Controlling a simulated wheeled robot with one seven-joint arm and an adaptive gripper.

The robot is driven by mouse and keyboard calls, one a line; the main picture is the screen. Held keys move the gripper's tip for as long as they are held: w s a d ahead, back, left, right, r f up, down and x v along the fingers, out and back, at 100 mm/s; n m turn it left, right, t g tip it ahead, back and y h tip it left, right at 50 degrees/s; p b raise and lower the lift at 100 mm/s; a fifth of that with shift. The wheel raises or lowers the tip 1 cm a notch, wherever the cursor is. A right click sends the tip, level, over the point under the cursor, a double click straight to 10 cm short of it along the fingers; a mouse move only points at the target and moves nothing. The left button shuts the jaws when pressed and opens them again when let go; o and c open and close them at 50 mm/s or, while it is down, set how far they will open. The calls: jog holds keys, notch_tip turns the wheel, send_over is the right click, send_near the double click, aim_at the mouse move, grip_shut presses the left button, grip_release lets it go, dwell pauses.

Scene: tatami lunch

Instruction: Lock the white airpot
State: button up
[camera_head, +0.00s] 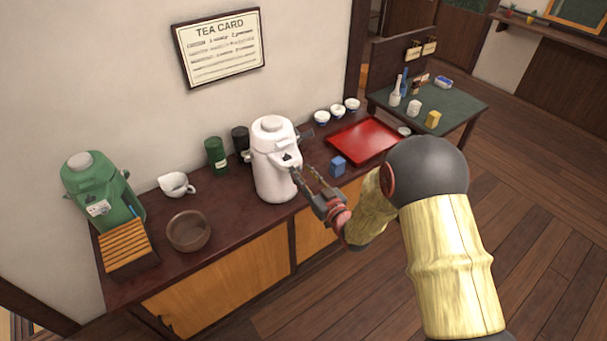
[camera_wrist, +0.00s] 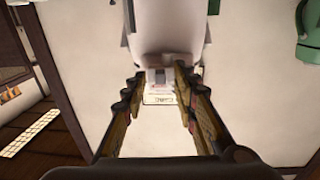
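The white airpot (camera_head: 272,165) stands upright on the dark counter, near its middle. In the wrist view the white airpot (camera_wrist: 166,25) fills the top middle, seen close up, with a small panel and label on it between my fingertips. My gripper (camera_head: 308,180) is at the airpot's right front side, its fingers pointing at it. In the wrist view my gripper (camera_wrist: 157,82) has its fingers spread apart with nothing held between them. I cannot tell whether a fingertip touches the airpot. The lock's state is too small to read.
A green airpot (camera_head: 92,185), a slatted wooden tray (camera_head: 126,246), a brown bowl (camera_head: 188,232) and a white pitcher (camera_head: 176,185) stand left. Green (camera_head: 216,155) and black canisters (camera_head: 240,141) stand behind. A blue box (camera_head: 338,166) and red tray (camera_head: 364,141) lie right.

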jog(key=v, duration=1.2)
jog(key=shift+f, duration=0.1)
